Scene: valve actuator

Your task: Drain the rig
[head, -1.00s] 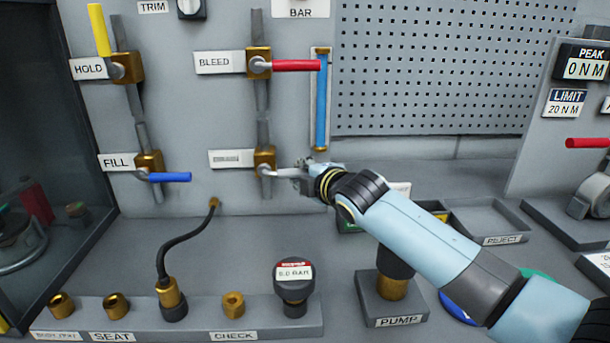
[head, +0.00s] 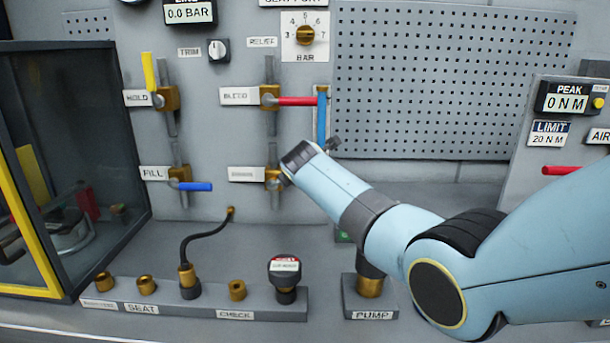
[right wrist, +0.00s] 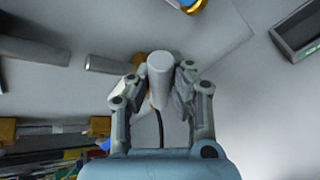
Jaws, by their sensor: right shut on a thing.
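My right arm reaches across the head view to the lower brass valve (head: 272,179), under the BLEED valve (head: 270,97). This valve's label (head: 246,174) is not readable. In the right wrist view my right gripper (right wrist: 160,78) is shut on a pale cylindrical lever handle (right wrist: 160,66). In the head view my wrist covers the fingers and most of that lever, so its angle is hard to tell. The red BLEED lever (head: 297,101) and blue FILL lever (head: 195,186) point right. The yellow HOLD lever (head: 148,72) points up. My left gripper is out of view.
A bench block (head: 207,306) with brass ports, a black hose (head: 203,238) and a black capped gauge (head: 285,277) lies below. The pump (head: 370,287) stands right of it. A glass-sided cabinet (head: 75,150) bounds the left. A blue tube (head: 322,117) runs close to my wrist.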

